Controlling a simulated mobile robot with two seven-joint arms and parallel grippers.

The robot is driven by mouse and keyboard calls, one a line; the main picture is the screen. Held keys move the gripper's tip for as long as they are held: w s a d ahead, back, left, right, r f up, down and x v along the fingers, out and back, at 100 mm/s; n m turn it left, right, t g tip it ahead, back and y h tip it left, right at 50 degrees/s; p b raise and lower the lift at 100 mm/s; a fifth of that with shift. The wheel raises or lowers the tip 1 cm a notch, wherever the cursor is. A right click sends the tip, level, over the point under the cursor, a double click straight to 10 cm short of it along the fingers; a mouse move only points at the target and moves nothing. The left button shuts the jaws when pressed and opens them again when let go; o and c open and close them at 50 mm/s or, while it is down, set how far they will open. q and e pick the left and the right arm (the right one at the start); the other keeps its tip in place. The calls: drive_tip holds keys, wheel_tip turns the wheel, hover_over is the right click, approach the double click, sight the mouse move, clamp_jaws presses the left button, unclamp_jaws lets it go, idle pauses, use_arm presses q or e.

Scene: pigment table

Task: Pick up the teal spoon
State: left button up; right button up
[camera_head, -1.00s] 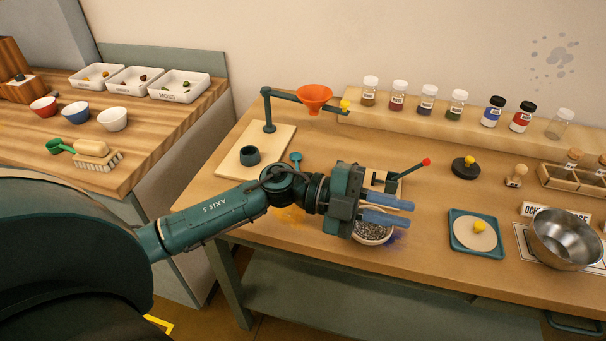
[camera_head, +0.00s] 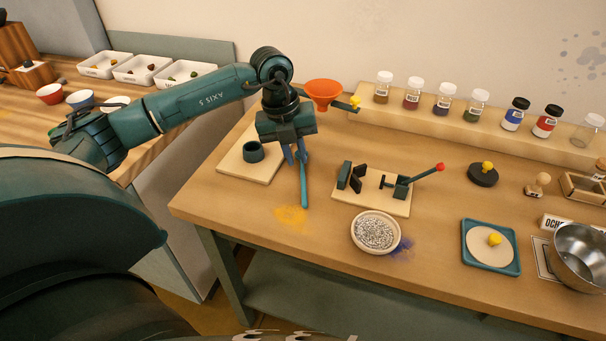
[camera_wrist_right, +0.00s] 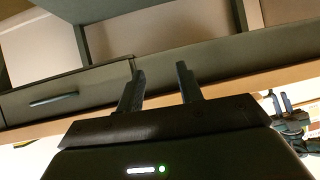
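The teal spoon (camera_head: 304,188) lies on the wooden table, its handle pointing toward the front edge. Its upper end is hidden by my left gripper (camera_head: 296,157). That gripper points down over the spoon's upper end, and its two blue fingers show a small gap. The fingertips are close to the spoon; I cannot see whether they touch it. My right gripper (camera_wrist_right: 160,84) shows in the right wrist view with its fingers apart and nothing between them, facing the table's front edge and a drawer.
A board with a dark cup (camera_head: 253,151) stands left of the gripper; the orange funnel (camera_head: 323,92) is just behind. Right of the spoon are a board with a red-tipped lever (camera_head: 425,174) and a bowl of grey grains (camera_head: 375,233). An ochre smear (camera_head: 291,217) marks the table below.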

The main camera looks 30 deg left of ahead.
sight(303, 181)
use_arm(q)
drive_tip(key=f, duration=0.4)
drive_tip(key=d+f+p, duration=0.1)
drive_tip(key=f, duration=0.1)
drive_tip(key=shift+w+d+f, duration=0.1)
drive_tip(key=shift+w+f, duration=0.1)
drive_tip(key=shift+f, duration=0.05)
clamp_jaws()
